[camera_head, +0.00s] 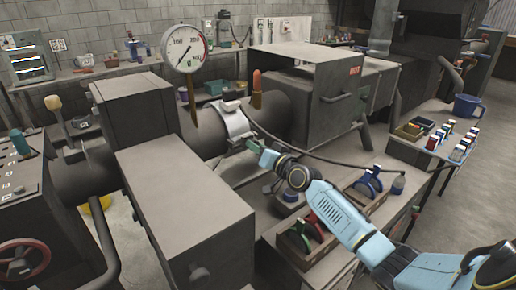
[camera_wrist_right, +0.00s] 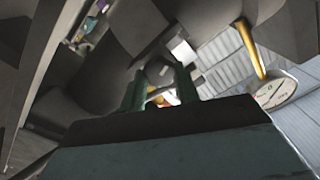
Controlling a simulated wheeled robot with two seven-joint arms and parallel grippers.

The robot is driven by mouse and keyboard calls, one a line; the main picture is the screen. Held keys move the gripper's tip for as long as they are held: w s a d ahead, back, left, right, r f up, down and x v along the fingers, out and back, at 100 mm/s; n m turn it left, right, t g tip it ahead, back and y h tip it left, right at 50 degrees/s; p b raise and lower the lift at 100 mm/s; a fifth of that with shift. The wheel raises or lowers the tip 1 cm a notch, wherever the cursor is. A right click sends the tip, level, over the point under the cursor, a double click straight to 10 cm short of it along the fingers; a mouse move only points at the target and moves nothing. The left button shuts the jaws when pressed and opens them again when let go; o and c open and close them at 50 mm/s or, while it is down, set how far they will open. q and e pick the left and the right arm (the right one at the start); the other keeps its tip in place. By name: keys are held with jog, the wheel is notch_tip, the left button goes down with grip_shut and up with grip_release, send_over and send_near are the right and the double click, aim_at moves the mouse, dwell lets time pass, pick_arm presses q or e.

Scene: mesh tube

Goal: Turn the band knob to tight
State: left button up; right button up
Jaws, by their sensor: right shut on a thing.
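A pale metal band (camera_head: 234,122) wraps around the dark horizontal tube in the middle of the head view. My right arm comes in from the lower right, and the green fingers of my right gripper (camera_head: 259,151) reach the lower front of the band. The right wrist view shows the two green fingers (camera_wrist_right: 160,88) on either side of a dark knob (camera_wrist_right: 158,71). The gripper is shut on this band knob. In the head view the knob is mostly hidden by the fingers, and I cannot read its setting. My left gripper is not in view.
A round gauge (camera_head: 185,48) stands above the tube, left of the band. A dark box machine (camera_head: 185,195) fills the near left. A cable (camera_head: 315,157) runs behind my right gripper. Wooden trays (camera_head: 304,238) with coloured tools lie on the bench beneath my right arm.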

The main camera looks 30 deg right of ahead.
jog(key=shift+m, duration=1.5)
jog(key=o, duration=1)
jog(key=shift+c, duration=0.2)
jog(key=s+d, duration=0.1)
jog(key=s, duration=1.2)
jog(key=shift+s+p, duration=0.2)
jog(key=shift+p, duration=0.2)
